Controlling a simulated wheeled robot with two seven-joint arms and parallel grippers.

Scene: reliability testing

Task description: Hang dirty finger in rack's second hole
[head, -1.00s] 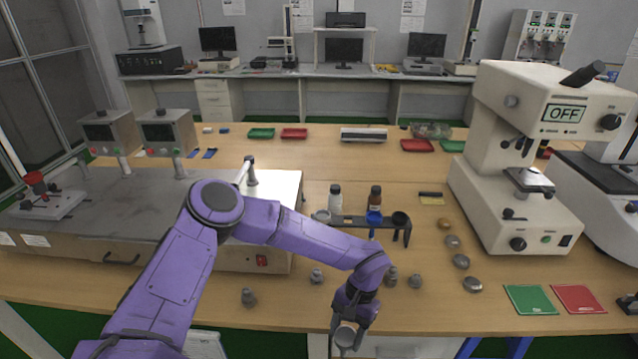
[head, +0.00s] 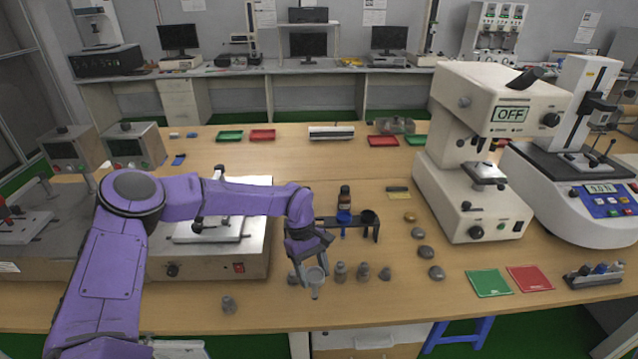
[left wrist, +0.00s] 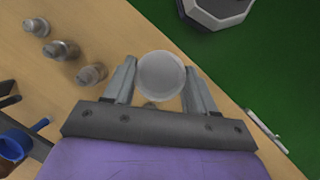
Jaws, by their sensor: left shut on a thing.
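My left gripper (head: 312,262) is shut on a pale grey cup-shaped finger (head: 315,276), held above the front of the table. In the left wrist view the finger's round top (left wrist: 161,75) sits between the two jaws. The dark rack (head: 376,233) stands behind and to the right of the gripper, apart from it. A blue cup-shaped piece (head: 343,217) and a black one (head: 368,216) sit at the rack. The rack's left end is partly hidden by my arm, so I cannot tell its holes there. My right gripper is not in view.
Several small grey weights (head: 341,272) stand near the held finger. A brown bottle (head: 345,196) is behind the rack. Several grey stones (head: 426,252) lie to the right, before the white microscope-like machine (head: 470,200). The table's front edge is just below the gripper.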

